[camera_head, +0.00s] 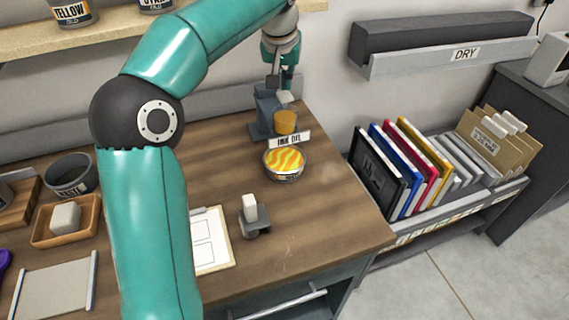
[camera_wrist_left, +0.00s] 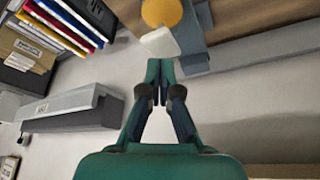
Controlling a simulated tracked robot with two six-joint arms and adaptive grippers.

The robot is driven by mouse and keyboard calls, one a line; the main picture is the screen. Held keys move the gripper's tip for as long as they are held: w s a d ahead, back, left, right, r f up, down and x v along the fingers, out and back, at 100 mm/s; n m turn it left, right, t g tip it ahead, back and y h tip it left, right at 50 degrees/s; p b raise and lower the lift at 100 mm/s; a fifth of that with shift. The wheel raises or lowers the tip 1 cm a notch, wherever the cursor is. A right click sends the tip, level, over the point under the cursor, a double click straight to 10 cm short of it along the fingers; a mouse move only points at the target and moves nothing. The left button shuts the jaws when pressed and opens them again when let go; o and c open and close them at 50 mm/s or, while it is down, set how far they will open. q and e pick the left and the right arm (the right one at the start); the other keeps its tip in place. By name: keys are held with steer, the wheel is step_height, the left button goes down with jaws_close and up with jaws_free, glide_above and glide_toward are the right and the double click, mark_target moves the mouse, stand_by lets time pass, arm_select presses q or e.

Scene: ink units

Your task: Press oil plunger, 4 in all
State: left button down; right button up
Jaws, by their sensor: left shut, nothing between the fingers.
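The ink oil dispenser stand (camera_head: 262,112) is dark blue-grey and stands at the back of the wooden bench. It has an amber part (camera_head: 285,122), an "INK OIL" label (camera_head: 290,139) and a pale plunger top (camera_head: 284,97). A round can with yellow wavy content (camera_head: 284,160) sits in front. My left gripper (camera_head: 286,84) is shut and empty, just above the plunger top. In the left wrist view, its fingertips (camera_wrist_left: 157,64) are close to the pale plunger top (camera_wrist_left: 160,42); I cannot tell whether they touch. The amber part (camera_wrist_left: 161,12) shows beyond it. My right gripper is not in view.
A small block-topped tool (camera_head: 253,215) and a clipboard (camera_head: 211,240) lie on the bench. A dark pot (camera_head: 70,174) and a wooden tray (camera_head: 66,236) are at the left. Coloured folders (camera_head: 405,160) stand at the right. A "DRY" shelf (camera_head: 440,58) hangs on the wall.

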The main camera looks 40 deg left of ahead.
arm_select(q)
steer(key=shift+f, duration=0.1)
steer(key=shift+f+b, duration=1.15)
steer(key=shift+f, duration=0.2)
steer(key=shift+r+p, duration=1.5)
steer(key=shift+f, duration=0.2)
